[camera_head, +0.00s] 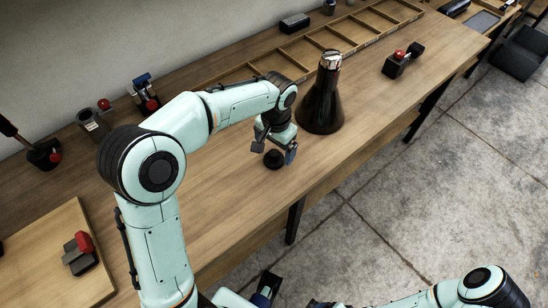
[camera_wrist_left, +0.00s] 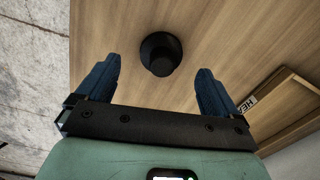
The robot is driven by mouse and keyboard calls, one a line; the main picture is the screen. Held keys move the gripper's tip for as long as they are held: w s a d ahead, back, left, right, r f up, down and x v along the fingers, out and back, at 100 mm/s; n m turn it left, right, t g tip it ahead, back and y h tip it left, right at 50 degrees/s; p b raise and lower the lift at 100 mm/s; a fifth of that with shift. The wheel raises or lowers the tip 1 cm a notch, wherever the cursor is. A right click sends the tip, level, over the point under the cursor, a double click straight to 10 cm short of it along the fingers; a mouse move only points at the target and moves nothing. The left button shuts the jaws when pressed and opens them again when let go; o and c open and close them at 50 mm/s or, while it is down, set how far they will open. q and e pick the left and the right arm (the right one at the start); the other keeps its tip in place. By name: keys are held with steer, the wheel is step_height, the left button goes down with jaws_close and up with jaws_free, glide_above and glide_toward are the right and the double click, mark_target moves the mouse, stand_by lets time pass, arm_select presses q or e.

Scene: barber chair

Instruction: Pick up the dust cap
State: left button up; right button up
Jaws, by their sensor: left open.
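The dust cap (camera_head: 273,159) is a small black round piece with a raised knob, standing on the wooden workbench near its front edge. In the left wrist view the dust cap (camera_wrist_left: 160,53) lies ahead of the fingertips, roughly midway between them. My left gripper (camera_head: 274,151) is open and points down at the cap, with a finger on either side in the head view. Its blue fingers (camera_wrist_left: 160,75) are wide apart and empty in the wrist view. I cannot tell the exact height gap.
A dark conical flask-like object (camera_head: 322,102) with a metallic top stands close right of the left gripper. A compartmented wooden tray (camera_head: 335,40) lies behind. A black block with a red knob (camera_head: 400,63) stands farther right.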

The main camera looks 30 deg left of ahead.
mark_target(274, 153)
arm_select(q)
step_height(274, 153, down, 4)
steer(key=shift+a+f, duration=0.15)
steer(key=c, duration=1.1)
